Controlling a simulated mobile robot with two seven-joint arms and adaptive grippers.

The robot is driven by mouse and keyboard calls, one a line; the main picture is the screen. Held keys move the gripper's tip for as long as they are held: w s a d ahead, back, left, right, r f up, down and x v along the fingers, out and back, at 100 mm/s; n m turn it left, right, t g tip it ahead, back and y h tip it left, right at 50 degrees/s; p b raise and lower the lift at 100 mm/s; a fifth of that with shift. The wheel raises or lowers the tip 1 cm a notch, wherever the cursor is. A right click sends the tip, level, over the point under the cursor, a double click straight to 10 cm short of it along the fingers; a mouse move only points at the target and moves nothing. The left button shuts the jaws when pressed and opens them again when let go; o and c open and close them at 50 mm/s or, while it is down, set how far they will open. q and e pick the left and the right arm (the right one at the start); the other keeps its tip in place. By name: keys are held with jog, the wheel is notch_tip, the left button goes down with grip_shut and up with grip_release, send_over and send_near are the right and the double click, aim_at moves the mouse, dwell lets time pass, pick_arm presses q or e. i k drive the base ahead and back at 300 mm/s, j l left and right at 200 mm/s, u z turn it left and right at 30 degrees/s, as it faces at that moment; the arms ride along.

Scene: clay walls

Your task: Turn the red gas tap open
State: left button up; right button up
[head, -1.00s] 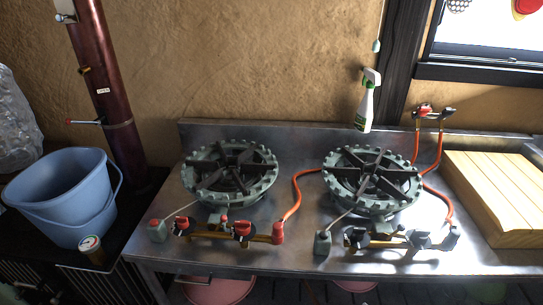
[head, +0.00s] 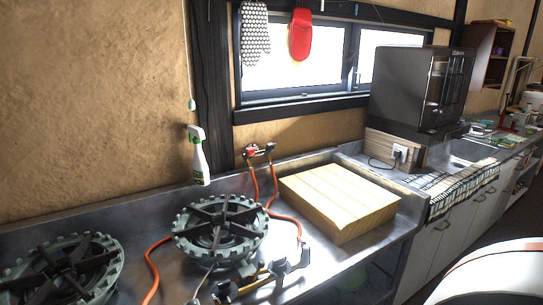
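A gas tap fitting (head: 260,153) with a red part on its left side and dark handles stands at the back of the steel counter, by the wall below the window. Two orange hoses (head: 272,190) run down from it. The right one leads to the front of the right gas burner (head: 222,230). The tap is small in the head view, and I cannot tell how its handle is set. Neither of my grippers is in view.
A spray bottle (head: 199,160) stands behind the right burner. A wooden board block (head: 340,200) lies right of the hoses. Another burner (head: 65,268) is at lower left. A dark oven (head: 420,88) and a sink (head: 470,150) are farther right.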

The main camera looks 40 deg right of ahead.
aim_at(250, 152)
jog(key=z, duration=1.05)
jog(key=u, duration=1.35)
jog(key=z, duration=1.35)
jog(key=k+l+u, duration=0.1)
jog(key=l+u, duration=0.15)
jog(key=l, duration=0.25)
